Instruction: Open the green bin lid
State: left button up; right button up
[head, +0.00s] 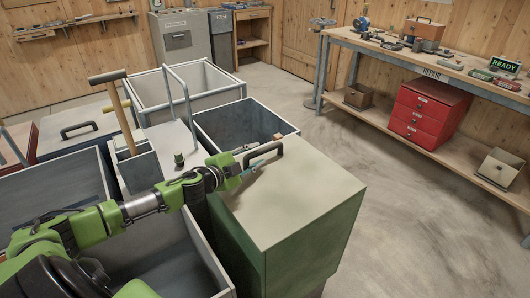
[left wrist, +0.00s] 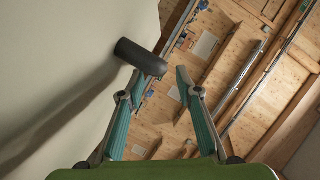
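The green bin (head: 308,248) stands at the lower middle of the head view. Its pale lid (head: 300,205) lies flat on top and looks closed. A dark bar handle (head: 266,150) sits near the lid's far left edge. My left gripper (head: 257,156) is at this handle, reaching in from the left. In the left wrist view my left gripper (left wrist: 160,76) is open with nothing between its fingers. The handle (left wrist: 140,57) shows just beyond the left fingertip, and the lid (left wrist: 70,70) fills the left side. Contact cannot be told. My right gripper is not in view.
Open grey bins (head: 238,116) stand behind and left of the green bin. A wooden-handled tool (head: 118,112) rises among them. A workbench (head: 430,70) with red drawers (head: 423,115) runs along the right. The concrete floor (head: 400,215) right of the green bin is clear.

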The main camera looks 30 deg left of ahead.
aim_at(261, 153)
pick_arm(q)
jog(key=shift+x, duration=2.85)
grip_shut()
